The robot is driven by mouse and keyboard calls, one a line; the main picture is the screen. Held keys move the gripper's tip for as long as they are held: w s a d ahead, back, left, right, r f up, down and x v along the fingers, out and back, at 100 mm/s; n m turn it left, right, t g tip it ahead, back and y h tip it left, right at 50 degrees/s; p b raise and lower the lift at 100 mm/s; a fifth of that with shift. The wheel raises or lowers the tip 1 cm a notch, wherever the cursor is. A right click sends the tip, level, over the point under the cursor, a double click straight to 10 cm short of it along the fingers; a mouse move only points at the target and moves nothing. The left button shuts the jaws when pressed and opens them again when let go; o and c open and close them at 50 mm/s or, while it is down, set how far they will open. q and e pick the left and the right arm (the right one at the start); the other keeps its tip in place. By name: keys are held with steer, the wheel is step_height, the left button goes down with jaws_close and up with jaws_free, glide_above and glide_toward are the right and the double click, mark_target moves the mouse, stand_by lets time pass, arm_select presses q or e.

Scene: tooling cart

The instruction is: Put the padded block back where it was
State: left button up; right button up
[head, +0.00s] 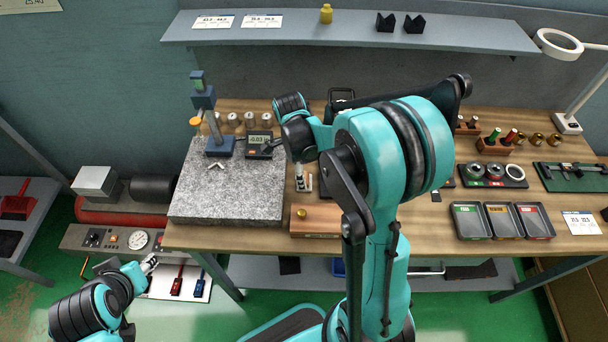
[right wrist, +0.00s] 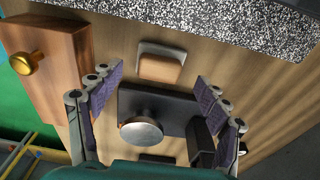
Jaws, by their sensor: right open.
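A small block with a tan top and pale rim (right wrist: 161,65) lies on the wooden bench in the right wrist view. It looks like the padded block, but I cannot be sure. My right gripper (right wrist: 158,98) is open, with its purple-padded fingers wide apart and nothing gripped. The tan block lies beyond the fingertips, apart from them. In the head view my right gripper (head: 303,180) is over the bench, right of the granite plate, and my arm hides much behind it. My left gripper (head: 150,263) is low at the left; its jaws are too small to read.
A dark plate with a silver knob (right wrist: 141,131) shows between my right fingers. A wooden box with a brass knob (right wrist: 72,60) stands left of them. The granite plate (head: 225,195) carries a gauge stand (head: 220,146) and digital indicator (head: 260,147). Trays (head: 502,236) stand right.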

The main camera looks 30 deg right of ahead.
step_height(320, 180, up, 8)
steer(key=p, duration=0.2)
steer(key=s+a+r+n+t, duration=0.3)
steer(key=s+a+n+t, duration=0.1)
steer(key=n, duration=0.8)
steer(key=s+a+r+n+t+y, duration=0.1)
steer(key=s+a+r+n+t, duration=0.2)
steer(key=n, duration=0.9)
steer(key=shift+s+a+t, duration=0.5)
steer(key=shift+s+a, duration=1.15)
steer(key=shift+s, duration=0.5)
steer(key=shift+s, duration=0.1)
